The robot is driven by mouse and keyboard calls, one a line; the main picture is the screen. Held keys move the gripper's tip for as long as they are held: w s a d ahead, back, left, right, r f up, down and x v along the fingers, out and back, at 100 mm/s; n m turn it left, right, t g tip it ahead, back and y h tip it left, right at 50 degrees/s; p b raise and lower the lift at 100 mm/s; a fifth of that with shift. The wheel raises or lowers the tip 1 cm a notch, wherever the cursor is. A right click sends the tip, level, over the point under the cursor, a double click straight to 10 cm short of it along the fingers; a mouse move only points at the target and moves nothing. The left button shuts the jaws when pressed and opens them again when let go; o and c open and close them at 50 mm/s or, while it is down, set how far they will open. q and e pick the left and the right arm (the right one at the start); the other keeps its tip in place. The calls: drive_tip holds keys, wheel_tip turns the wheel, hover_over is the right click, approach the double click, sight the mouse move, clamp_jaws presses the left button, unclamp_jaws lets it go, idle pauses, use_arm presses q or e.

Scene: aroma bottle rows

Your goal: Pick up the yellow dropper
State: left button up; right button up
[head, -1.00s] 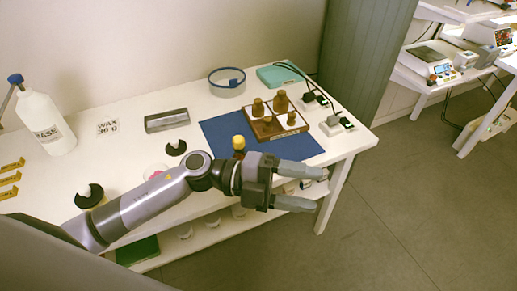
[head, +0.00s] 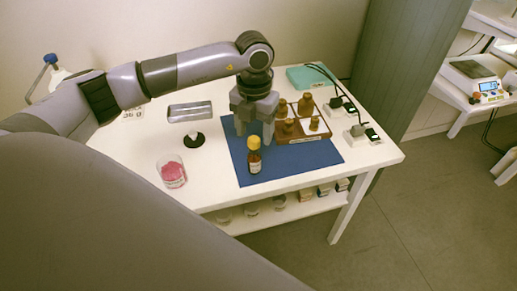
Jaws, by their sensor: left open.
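The yellow dropper (head: 254,142) tops a small brown bottle (head: 255,163) with a white label. The bottle stands upright on the blue mat (head: 310,157), near its front left part. My left gripper (head: 254,133) points down with its fingers apart and empty. Its fingertips show just above and to either side of the yellow top in the picture. I cannot tell whether they are above it or behind it. My right gripper is not in view.
A wooden tray (head: 318,135) with several brown-capped bottles is close on the right. A glass jar with pink contents (head: 172,172), a black round base with a white top (head: 194,140) and a metal block (head: 190,112) stand left.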

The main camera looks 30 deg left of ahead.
sight(253, 139)
use_arm(q)
drive_tip(key=f, duration=0.5)
drive_tip(key=shift+a+f+p, duration=0.15)
drive_tip(key=shift+a+p, duration=0.05)
drive_tip(key=shift+p, duration=0.15)
drive_tip(key=c, duration=0.7)
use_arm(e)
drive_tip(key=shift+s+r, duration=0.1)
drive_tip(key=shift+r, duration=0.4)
use_arm(q)
wheel_tip(253, 139, up, 20)
drive_tip(key=shift+r+b, duration=0.1)
drive_tip(key=shift+b, duration=0.4)
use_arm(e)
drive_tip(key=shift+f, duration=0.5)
